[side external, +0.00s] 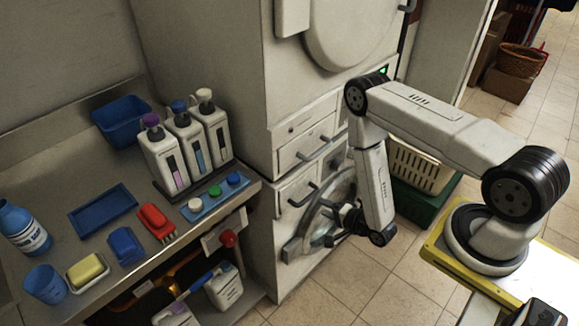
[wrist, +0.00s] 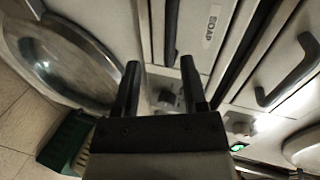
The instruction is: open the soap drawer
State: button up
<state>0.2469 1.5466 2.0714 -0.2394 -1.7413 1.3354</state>
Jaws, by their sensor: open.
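In the side external view my gripper (side external: 341,225) is low before the round door, partly hidden by my arm.
A second drawer with a dark handle (wrist: 290,75) is above the soap drawer. The round glass door (side external: 318,222) is below. A green crate (side external: 415,200) with a cream basket (side external: 418,167) stands at right. The counter (side external: 60,190) at left holds bottles and trays.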

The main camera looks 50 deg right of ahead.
aim_at(310, 198)
jog(key=shift+s+r+m+t, duration=0.4)
jog(key=shift+m+t, duration=0.1)
jog(key=shift+m, duration=0.2)
jog(key=shift+w, duration=0.2)
jog(key=shift+x, duration=3.8)
grip_shut()
